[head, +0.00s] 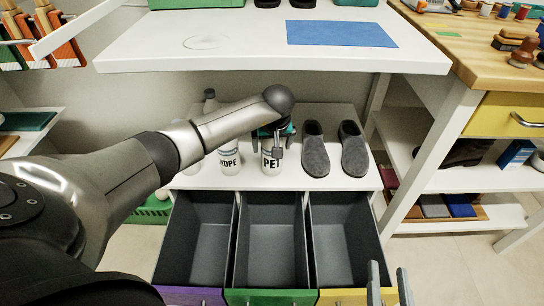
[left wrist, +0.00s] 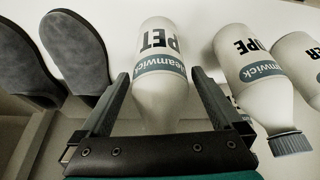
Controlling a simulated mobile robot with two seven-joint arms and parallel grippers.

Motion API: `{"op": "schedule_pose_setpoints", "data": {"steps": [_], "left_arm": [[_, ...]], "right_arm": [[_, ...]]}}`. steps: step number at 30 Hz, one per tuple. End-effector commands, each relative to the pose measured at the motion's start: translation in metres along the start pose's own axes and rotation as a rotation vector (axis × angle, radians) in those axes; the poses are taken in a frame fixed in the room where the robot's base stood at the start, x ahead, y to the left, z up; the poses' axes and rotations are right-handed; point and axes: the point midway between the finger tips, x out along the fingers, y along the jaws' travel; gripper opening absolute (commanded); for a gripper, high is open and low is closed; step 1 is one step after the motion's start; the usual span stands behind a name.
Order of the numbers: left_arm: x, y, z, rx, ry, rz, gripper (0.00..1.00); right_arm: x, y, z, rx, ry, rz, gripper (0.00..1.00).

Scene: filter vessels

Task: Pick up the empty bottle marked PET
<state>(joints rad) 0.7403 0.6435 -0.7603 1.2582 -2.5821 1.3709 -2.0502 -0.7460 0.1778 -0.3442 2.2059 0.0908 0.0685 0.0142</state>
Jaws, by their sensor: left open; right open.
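The white bottle marked PET (head: 270,167) stands on the low white shelf, its top hidden behind my left arm and gripper. In the left wrist view the PET bottle (left wrist: 162,62) lies between the two fingers. My left gripper (head: 275,146) is at the bottle's upper part; it shows in the left wrist view (left wrist: 160,76) with fingers apart, one on each side of the bottle. My right gripper (head: 389,284) is open and empty at the bottom right, in front of the yellow drawer.
A bottle ending in DPE (head: 228,158) stands close left of PET; more bottles are partly hidden behind my arm. Grey shoes (head: 316,150) stand close right. Three open, empty drawers (head: 270,240) lie in front. A white tabletop (head: 270,62) overhangs behind.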

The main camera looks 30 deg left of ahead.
Motion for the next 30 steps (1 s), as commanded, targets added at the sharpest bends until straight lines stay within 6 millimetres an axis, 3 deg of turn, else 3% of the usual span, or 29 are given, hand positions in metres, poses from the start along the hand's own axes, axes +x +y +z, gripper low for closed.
{"op": "schedule_pose_setpoints", "data": {"steps": [2,24,30], "left_arm": [[-0.0001,0.0001,0.0001,0.000,0.000,0.000,1.00],[-0.0003,0.0000,-0.0002,0.000,0.001,0.000,0.20],[-0.0003,0.0000,-0.0002,0.000,0.001,0.000,0.20]], "right_arm": [[-0.0001,0.0000,0.0001,0.000,-0.001,0.000,0.50],[0.0001,0.0002,0.0006,-0.001,-0.003,0.000,0.50],[0.0001,0.0002,0.0006,0.000,-0.004,0.000,0.50]]}}
